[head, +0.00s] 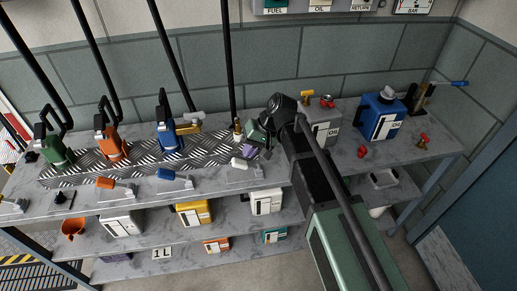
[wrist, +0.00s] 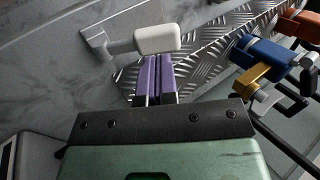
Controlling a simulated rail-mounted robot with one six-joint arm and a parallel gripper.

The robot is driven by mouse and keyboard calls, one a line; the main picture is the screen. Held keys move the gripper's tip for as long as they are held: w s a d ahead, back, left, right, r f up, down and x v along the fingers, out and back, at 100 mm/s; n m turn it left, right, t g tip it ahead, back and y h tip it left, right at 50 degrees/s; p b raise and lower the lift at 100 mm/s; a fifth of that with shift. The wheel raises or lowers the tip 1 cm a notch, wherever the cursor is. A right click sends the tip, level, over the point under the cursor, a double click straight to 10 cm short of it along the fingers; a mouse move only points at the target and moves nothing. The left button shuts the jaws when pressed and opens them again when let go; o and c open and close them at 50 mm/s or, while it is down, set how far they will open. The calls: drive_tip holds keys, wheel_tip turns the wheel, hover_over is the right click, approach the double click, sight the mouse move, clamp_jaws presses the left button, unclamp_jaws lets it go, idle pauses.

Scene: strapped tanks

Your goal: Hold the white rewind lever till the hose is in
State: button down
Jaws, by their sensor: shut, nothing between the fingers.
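The white rewind lever has a rounded white grip (head: 240,163) on a thin grey arm, in front of the ribbed metal plate. In the wrist view its grip (wrist: 158,39) lies crosswise just beyond my fingertips, with its grey bracket to the left. My gripper (head: 251,150) has purple fingers, shut together and empty. In the wrist view the fingers (wrist: 156,76) point at the grip; whether they touch it I cannot tell. A black hose (head: 231,65) hangs down to a brass fitting (head: 238,127) behind my gripper; its lower end is partly unclear.
Green (head: 55,150), orange (head: 110,147) and blue (head: 168,137) nozzles stand on the metal plate (head: 78,175). An orange lever (head: 106,183) and a blue lever (head: 171,174) sit along the front. A grey tank and a blue tank (head: 380,117) stand right of my arm.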

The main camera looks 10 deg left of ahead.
sight(238, 161)
drive_tip(key=b+x, duration=0.1)
drive_tip(key=x, duration=0.2)
drive_tip(key=shift+f, duration=0.1)
drive_tip(key=shift+s+a, duration=0.1)
drive_tip(key=shift+a, duration=0.1)
drive_tip(key=shift+s+a+f+h, duration=0.1)
drive_tip(key=shift+a+f+h, duration=0.15)
drive_tip(key=shift+h, duration=0.45)
drive_tip(key=shift+s+a+f+t+h, duration=0.2)
drive_tip(key=shift+a+f+t+h, duration=0.35)
drive_tip(key=shift+h, duration=0.35)
drive_tip(key=shift+s+a+f+t+h+b, duration=0.15)
drive_tip(key=shift+a+f+t+h+b, duration=0.15)
drive_tip(key=shift+f+t+h+b, duration=0.35)
drive_tip(key=shift+f, duration=0.25)
drive_tip(key=shift+s, duration=0.15)
